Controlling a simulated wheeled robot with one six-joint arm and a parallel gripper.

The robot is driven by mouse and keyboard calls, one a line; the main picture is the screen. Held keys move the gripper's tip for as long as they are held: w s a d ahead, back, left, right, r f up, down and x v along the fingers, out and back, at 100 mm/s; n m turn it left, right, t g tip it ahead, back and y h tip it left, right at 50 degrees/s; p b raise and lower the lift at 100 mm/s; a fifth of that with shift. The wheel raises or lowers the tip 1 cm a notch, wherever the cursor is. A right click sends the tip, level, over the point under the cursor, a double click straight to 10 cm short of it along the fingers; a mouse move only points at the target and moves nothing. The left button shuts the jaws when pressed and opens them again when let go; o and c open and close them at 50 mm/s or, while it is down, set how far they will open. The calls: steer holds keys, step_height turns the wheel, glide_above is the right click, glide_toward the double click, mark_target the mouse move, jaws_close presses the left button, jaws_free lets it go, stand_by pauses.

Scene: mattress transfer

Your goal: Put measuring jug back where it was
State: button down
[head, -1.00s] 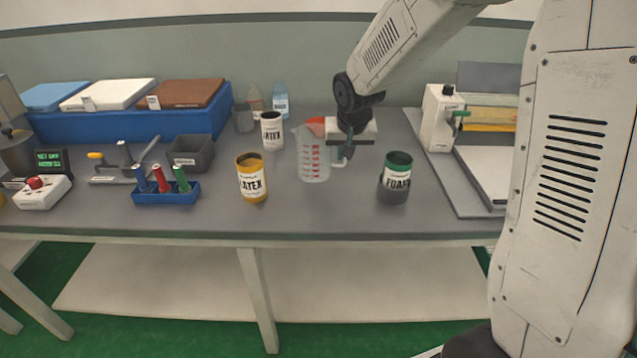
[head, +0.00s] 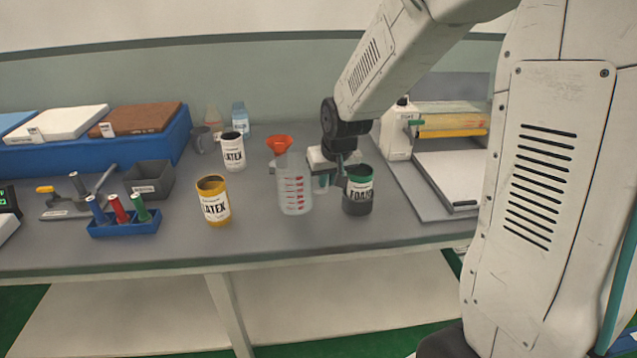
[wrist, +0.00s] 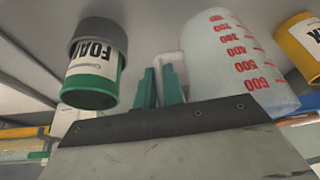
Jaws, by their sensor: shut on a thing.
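The measuring jug (head: 295,188) is translucent with red markings. It stands upright between the yellow latex can (head: 214,203) and the green-and-grey foam can (head: 358,192), close to the foam can. My gripper (head: 325,180) is at the jug's right side, shut on its handle. In the wrist view my green fingers (wrist: 160,86) pinch the pale handle (wrist: 169,66), with the jug body (wrist: 235,62) beside them and the foam can (wrist: 95,65) on the other side. I cannot tell whether the jug's base touches the table.
An orange-red funnel (head: 279,146) is behind the jug. A white latex can (head: 233,152) stands further back left. A grey bin (head: 153,180) and a blue rack (head: 124,222) are to the left. A board with a roller device (head: 440,185) is at right.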

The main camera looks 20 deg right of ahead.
steer(key=shift+w+d+f, duration=0.1)
steer(key=shift+w+f, duration=0.9)
steer(key=shift+w, duration=0.15)
steer(key=shift+w+f, duration=0.95)
steer(key=shift+w, duration=0.2)
steer(key=shift+f, duration=0.15)
steer(key=c, duration=1.5)
jaws_free()
steer(key=v, duration=1.2)
steer(key=s+a+r+g, duration=0.1)
steer(key=s+a+r, duration=0.1)
steer(key=s, duration=1.3)
steer(key=s+a+r+n+g, duration=0.1)
steer(key=s+r, duration=0.3)
steer(key=s, duration=1.1)
steer(key=shift+s+a+g, duration=0.25)
steer(key=shift+a+g, duration=0.15)
steer(key=shift+g, duration=0.3)
